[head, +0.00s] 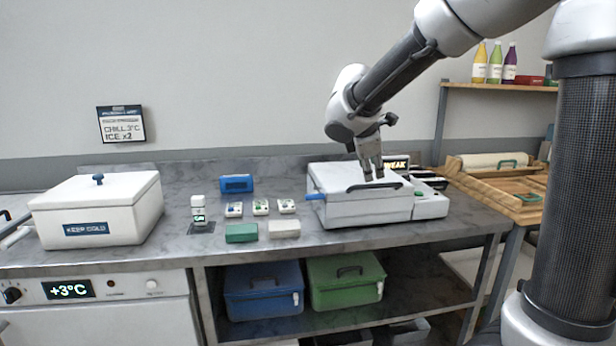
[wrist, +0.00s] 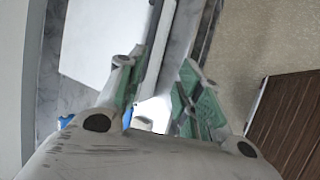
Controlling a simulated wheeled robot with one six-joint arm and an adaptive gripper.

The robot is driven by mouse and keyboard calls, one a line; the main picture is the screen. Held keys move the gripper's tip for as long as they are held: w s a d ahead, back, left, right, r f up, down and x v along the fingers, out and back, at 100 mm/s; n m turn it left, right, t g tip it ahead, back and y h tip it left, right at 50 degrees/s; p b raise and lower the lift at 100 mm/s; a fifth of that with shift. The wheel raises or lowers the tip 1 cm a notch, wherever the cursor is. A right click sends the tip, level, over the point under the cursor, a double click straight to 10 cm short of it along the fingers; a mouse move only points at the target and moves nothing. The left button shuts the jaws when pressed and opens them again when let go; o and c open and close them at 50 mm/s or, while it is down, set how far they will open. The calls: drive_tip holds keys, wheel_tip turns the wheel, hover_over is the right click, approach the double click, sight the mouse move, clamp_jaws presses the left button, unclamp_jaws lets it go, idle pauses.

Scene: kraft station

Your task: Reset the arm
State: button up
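My gripper (head: 372,172) points down above the white case (head: 365,208) on the right part of the counter. Its fingertips are close to the dark handle (head: 358,187) on the lid; I cannot tell whether they touch it. In the wrist view my gripper (wrist: 158,90) has its two greenish fingers apart, with nothing visible held between them. A pale edge of a surface shows beyond the fingers.
A white cooler box (head: 98,210) stands at the left of the counter. Small items, including a green block (head: 241,233) and a blue box (head: 236,184), lie mid-counter. Blue (head: 262,295) and green bins (head: 345,285) sit below. A bottle shelf (head: 500,87) is at right.

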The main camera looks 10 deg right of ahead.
drive_tip(key=s+d+f+m+y, duration=0.1)
drive_tip(key=s+d+m+y, duration=0.1)
drive_tip(key=s+m, duration=0.6)
drive_tip(key=s+d+f+m+g+y, duration=0.1)
drive_tip(key=s+d+m, duration=0.3)
drive_tip(key=s, duration=1.7)
drive_tip(key=f+m+y, duration=0.1)
drive_tip(key=m, duration=0.3)
drive_tip(key=shift+s+d+g+y, duration=0.25)
drive_tip(key=shift+s+g+y, duration=0.05)
drive_tip(key=shift+s, duration=0.05)
